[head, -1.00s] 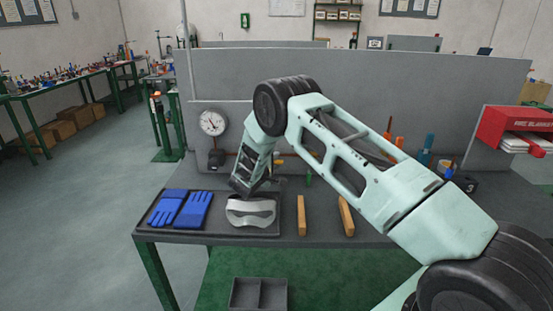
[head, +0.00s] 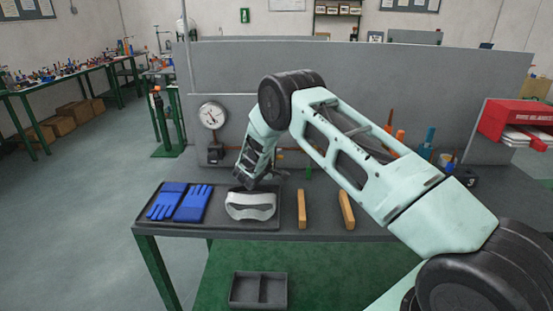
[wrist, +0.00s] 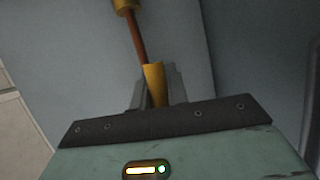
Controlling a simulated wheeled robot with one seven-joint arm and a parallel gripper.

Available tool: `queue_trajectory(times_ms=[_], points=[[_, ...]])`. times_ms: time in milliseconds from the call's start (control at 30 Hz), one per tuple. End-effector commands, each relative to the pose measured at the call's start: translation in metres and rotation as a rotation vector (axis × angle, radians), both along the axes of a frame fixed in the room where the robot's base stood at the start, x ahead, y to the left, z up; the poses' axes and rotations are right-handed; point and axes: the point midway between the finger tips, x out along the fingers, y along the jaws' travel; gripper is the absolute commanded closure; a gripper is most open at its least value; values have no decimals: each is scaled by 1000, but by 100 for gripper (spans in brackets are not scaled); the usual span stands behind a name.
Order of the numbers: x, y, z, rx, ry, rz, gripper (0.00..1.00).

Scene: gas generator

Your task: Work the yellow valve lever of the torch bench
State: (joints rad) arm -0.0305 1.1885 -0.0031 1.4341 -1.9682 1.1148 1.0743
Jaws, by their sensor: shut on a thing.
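My gripper (head: 246,182) is at the back of the torch bench (head: 290,225), just behind the white goggles. In the wrist view, my gripper (wrist: 157,92) is shut on the yellow valve lever (wrist: 154,80), with a finger on each side of it. A copper-brown pipe (wrist: 137,37) runs up from behind the lever to a brass-yellow fitting (wrist: 125,4). In the head view my wrist and arm hide the lever. The round pressure gauge (head: 213,115) is on the grey back panel, left of my gripper.
Blue gloves (head: 193,203) and the goggles (head: 250,206) lie on a dark tray in front of my gripper. Two wooden blocks (head: 302,208) stand to the right. The grey back panel (head: 370,90) rises close behind. A red box (head: 512,120) is at the right.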

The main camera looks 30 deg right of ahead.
Motion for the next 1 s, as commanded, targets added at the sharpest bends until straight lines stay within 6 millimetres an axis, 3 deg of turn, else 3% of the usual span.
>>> queue_trajectory(times_ms=[67, 467, 1000], points=[[1, 1, -10, 38, -31, 1, 100], [3, 4, -26, 206, -145, -1, 100], [4, 7, -25, 272, -185, 0, 100]])
